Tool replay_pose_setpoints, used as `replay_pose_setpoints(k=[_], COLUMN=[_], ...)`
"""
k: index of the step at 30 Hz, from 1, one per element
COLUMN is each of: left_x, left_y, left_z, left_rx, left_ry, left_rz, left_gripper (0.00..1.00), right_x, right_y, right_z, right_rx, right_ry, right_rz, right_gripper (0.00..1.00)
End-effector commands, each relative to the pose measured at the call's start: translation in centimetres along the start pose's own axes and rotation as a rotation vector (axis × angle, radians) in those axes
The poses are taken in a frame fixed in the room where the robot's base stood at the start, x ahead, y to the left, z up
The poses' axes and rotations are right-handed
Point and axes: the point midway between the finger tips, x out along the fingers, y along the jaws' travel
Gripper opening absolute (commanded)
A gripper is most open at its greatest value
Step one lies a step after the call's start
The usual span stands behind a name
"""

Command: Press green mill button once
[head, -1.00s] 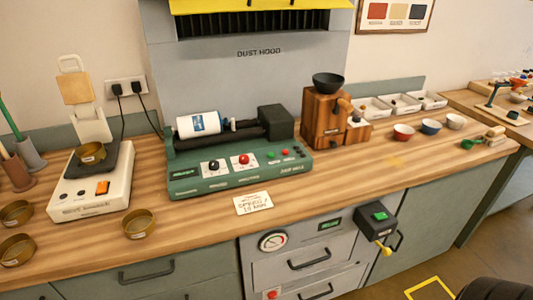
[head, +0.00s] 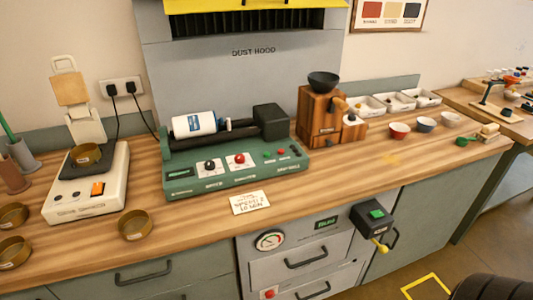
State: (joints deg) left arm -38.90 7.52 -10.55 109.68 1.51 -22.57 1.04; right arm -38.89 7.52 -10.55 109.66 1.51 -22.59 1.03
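The green mill (head: 235,180) stands on the wooden counter below the dust hood. A white jar with a blue label (head: 194,123) lies on its rollers. A black knob (head: 210,166) and a larger red knob (head: 239,159) are further left on the panel. A separate dark box with a green button (head: 376,213) is mounted on the cabinet front at the right. Neither gripper is in view, and nothing covers the mill's front.
A card (head: 250,203) lies in front of the mill. A cream scale-like device (head: 92,190) and brass dishes (head: 135,225) are at left. A wooden grinder (head: 318,117), white trays and small bowls (head: 399,131) are at right. The counter right of the card is mostly clear.

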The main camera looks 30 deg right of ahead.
Motion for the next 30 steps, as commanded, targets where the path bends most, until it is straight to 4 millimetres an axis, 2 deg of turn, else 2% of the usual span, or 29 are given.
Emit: replay_pose_setpoints(k=[1,3,30], left_x=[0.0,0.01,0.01], left_y=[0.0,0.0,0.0], left_z=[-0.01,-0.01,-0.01], left_rx=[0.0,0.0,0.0], left_ry=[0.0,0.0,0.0], left_rz=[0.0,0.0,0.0], left_gripper=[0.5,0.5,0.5], right_x=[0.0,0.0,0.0], right_y=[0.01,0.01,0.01], right_z=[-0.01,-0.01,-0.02], right_rx=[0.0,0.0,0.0], right_ry=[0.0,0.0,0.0], right_rz=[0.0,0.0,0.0], right_gripper=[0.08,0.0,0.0])
